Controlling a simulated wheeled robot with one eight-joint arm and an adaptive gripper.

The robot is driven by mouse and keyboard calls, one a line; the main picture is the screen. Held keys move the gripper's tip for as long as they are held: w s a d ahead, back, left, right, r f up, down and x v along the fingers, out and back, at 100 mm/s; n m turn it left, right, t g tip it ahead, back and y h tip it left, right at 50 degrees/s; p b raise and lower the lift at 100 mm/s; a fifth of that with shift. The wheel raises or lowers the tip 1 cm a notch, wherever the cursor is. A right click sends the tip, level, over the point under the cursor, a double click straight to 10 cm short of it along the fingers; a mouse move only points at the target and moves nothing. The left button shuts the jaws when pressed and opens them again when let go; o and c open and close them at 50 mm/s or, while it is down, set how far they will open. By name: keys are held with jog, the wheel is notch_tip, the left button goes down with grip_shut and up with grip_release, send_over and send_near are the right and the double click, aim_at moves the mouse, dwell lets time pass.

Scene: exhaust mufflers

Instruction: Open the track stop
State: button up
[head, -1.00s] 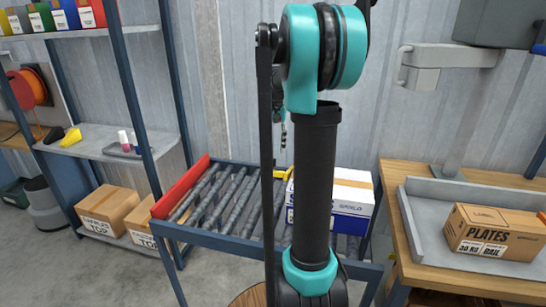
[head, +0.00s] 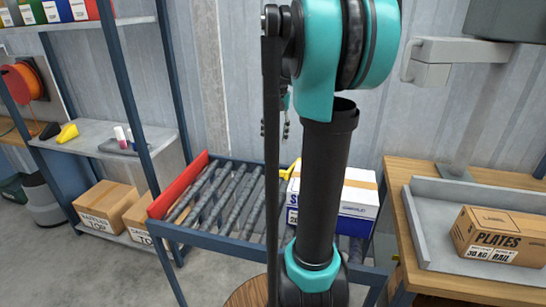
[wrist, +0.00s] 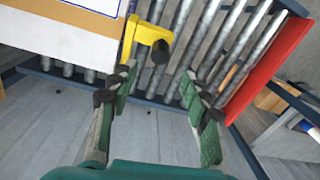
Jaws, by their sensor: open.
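The track stop looks like a yellow bracket with a dark round knob (wrist: 150,40), set at the side of the roller track beside a white and blue box. In the head view a little of the yellow track stop (head: 291,168) shows next to the box, the rest hidden. My gripper (wrist: 157,88) is open and empty in the wrist view, with green, dark-tipped fingers. The yellow piece and knob appear just beyond the fingertips, roughly between them, and no contact is visible. In the head view my arm hides most of the gripper.
The roller track (head: 232,200) has a red end plate (head: 180,187) at its left. A white and blue box (head: 352,200) stands on the rollers close to the yellow piece. A bench (head: 410,225) with a carton (head: 500,236) is at right, shelves (head: 115,85) at left.

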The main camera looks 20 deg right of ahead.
jog(key=f, duration=0.8)
jog(key=shift+w+a+f, duration=0.1)
jog(key=shift+a+f, duration=0.15)
jog(key=shift+f, duration=0.1)
grip_shut()
